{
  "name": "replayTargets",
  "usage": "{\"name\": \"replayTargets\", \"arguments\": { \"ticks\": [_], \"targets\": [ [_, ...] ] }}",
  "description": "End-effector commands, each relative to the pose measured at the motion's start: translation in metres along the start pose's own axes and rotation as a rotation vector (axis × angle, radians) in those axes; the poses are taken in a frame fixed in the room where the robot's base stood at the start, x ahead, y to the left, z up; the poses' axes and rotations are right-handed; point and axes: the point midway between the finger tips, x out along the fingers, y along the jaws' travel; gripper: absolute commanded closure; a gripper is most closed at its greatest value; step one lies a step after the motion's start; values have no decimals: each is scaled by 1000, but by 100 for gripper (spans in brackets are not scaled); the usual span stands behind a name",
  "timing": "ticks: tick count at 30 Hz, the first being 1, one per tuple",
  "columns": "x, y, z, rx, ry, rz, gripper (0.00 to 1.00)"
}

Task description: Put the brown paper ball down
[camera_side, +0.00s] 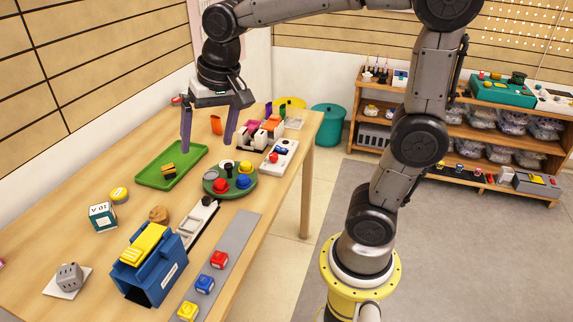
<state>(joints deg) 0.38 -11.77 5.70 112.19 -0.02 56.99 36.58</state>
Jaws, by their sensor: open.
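The brown paper ball (158,214) is a small crumpled tan lump. It rests on the wooden table (60,235), just behind the blue container with the yellow top. My gripper (207,150) is open and points down, with its two purple-grey fingers spread wide. It hangs over the far part of the table, above and to the right of the ball in the picture and well apart from it. Nothing shows between the fingers.
A green tray (185,180) holds a small yellow and black item. A round green plate (240,190) carries several coloured knobs. A blue container (135,282), a white and green cube (102,216) and a yellow round tin (119,194) surround the ball. Bare table lies at left.

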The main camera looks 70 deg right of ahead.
Motion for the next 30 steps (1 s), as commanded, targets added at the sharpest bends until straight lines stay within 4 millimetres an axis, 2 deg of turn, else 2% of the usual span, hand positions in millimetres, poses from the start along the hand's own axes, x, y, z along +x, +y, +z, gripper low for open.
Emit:
{"name": "replayTargets", "arguments": {
  "ticks": [1,4,9,12,18,30],
  "targets": [
    [-11,14,19,-78,24,-17,4],
    [-22,37,51,-238,70,-41,4],
    [-24,72,99,-472,139,-62,4],
    [-21,85,116,-566,169,-66,4],
    [-16,95,130,-643,190,-66,4],
    [-16,95,130,-643,189,-65,4]
  ]
}}
